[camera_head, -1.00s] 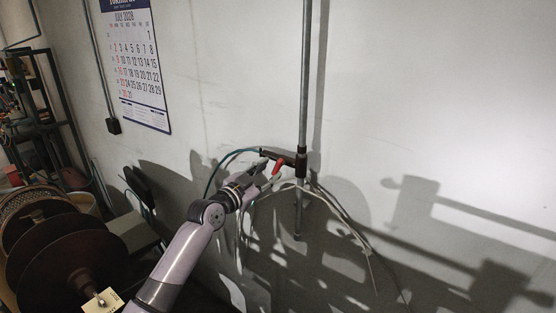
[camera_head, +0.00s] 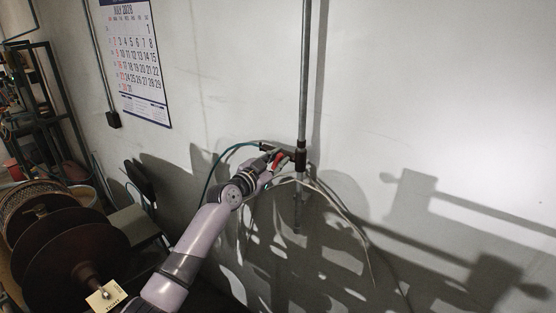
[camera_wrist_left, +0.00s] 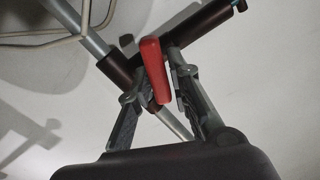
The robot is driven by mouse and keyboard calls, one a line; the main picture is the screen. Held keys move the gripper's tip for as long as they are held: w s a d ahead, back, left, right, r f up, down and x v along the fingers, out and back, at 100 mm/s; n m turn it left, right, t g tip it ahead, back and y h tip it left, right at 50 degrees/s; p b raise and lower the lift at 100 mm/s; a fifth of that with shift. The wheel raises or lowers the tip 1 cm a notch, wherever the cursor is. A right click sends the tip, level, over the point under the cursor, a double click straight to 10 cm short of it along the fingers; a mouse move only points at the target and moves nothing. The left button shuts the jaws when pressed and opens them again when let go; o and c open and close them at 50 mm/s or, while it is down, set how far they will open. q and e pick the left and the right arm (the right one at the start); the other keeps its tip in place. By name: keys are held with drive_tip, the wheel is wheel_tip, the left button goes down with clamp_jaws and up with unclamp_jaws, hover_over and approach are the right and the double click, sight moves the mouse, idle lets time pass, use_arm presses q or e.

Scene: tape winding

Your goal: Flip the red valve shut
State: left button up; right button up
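The red valve handle (camera_head: 279,155) is on a dark pipe fitting beside the vertical grey pipe on the wall. In the left wrist view the red handle (camera_wrist_left: 153,68) sticks out from the dark fitting (camera_wrist_left: 200,22) toward the gripper. My left gripper (camera_head: 272,163) is at the valve and partly hides the handle in the head view. In the left wrist view its fingers (camera_wrist_left: 152,84) are apart, one on each side of the handle's free end. The right finger is very close to the handle; I cannot tell whether it touches. My right gripper is not in view.
The vertical pipe (camera_head: 304,80) runs up the wall. A blue-green hose (camera_head: 215,170) and pale cables (camera_head: 340,205) hang around the valve. A calendar (camera_head: 137,60) hangs on the wall. Large brown reels (camera_head: 70,255) stand at lower left. The wall right of the pipe is clear.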

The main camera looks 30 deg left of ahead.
use_arm(q)
clamp_jaws()
drive_tip(key=shift+a+n+b, duration=0.1)
drive_tip(key=shift+n+b, duration=0.3)
drive_tip(key=shift+n, duration=0.6)
drive_tip(key=n, duration=0.2)
drive_tip(key=shift+a+n, duration=0.1)
drive_tip(key=shift+n, duration=0.3)
drive_tip(key=shift+o, duration=2)
unclamp_jaws()
drive_tip(key=shift+r, duration=0.1)
drive_tip(key=shift+o, duration=0.2)
